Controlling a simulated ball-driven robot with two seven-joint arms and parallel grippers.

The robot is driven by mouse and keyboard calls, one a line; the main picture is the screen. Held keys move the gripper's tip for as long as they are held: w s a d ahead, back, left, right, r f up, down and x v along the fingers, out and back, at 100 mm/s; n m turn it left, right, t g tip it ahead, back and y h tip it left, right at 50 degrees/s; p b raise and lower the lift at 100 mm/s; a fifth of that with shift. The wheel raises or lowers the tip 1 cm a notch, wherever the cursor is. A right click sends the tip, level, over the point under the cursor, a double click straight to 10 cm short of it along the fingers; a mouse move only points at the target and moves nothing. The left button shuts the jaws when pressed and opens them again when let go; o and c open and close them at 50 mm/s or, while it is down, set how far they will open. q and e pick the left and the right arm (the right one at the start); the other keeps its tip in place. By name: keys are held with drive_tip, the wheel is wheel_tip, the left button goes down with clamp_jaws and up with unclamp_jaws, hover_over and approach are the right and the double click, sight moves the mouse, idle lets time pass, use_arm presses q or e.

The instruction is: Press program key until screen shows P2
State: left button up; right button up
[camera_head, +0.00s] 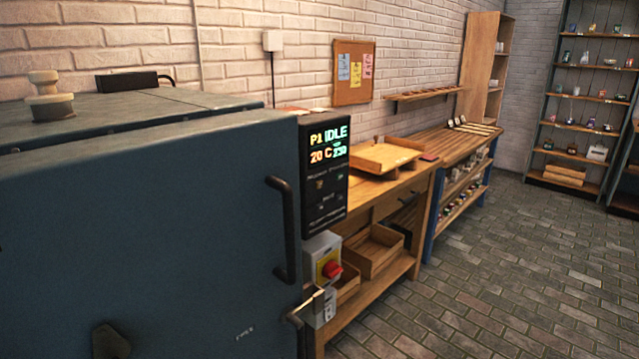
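The control panel (324,190) is a black upright box at the right edge of a large blue-grey kiln (150,220). Its lit screen (329,146) reads P1 IDLE on the top line and 20 C with another small number, hard to read, below. Several small keys with tiny labels sit under the screen. The labels are too small to read, so I cannot tell which is the program key. Neither of my grippers is in view.
The kiln door with its black handle (283,230) fills the left foreground. A red switch (331,270) on a yellow plate sits below the panel. A wooden workbench (372,187) stands behind, with crates on its lower shelf. The brick floor (480,280) at right is clear.

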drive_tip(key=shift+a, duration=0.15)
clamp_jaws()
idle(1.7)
